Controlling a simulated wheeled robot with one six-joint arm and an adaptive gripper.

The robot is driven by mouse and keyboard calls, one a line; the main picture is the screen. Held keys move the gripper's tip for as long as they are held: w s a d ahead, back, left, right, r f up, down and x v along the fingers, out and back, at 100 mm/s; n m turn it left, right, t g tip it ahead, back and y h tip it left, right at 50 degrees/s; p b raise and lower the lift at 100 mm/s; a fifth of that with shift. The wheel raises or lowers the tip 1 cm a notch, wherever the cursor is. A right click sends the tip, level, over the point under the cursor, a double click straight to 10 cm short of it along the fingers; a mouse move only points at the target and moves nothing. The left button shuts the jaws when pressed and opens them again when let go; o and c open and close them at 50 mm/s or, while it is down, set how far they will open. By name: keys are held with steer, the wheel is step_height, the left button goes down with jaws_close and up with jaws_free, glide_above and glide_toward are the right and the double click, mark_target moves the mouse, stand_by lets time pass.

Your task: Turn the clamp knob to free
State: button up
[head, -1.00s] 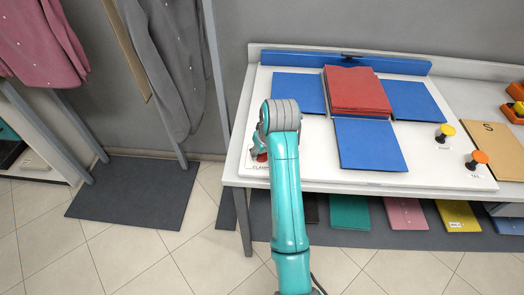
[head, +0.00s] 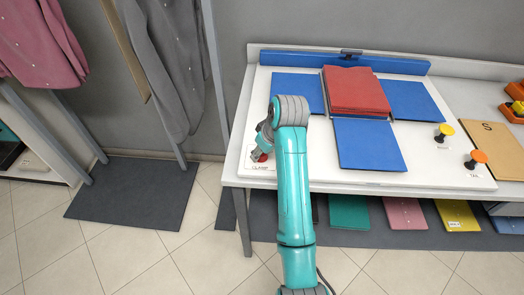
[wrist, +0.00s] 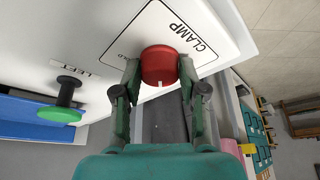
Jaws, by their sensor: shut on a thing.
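The red clamp knob (wrist: 159,66) sits on a white panel (wrist: 190,22) marked CLAMP. In the wrist view it is between my gripper's fingertips (wrist: 160,74), which are shut on it from both sides. A small white mark shows on the knob's edge, facing my gripper. In the head view the knob (head: 261,157) shows at the table's left front corner, partly covered by my gripper (head: 263,150).
A folded red garment (head: 355,88) lies among blue folding panels (head: 370,143). A blue bar (head: 300,60) with a small dark fitting (head: 351,53) runs behind. Yellow (head: 446,130) and orange (head: 478,156) knobs stand at right. A green knob (wrist: 58,115) is near my gripper.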

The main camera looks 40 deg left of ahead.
steer(key=o, duration=1.1)
steer(key=shift+f, duration=0.15)
steer(key=shift+o, duration=0.2)
steer(key=shift+r, duration=0.2)
steer(key=v, duration=0.7)
steer(key=shift+s+d, duration=0.1)
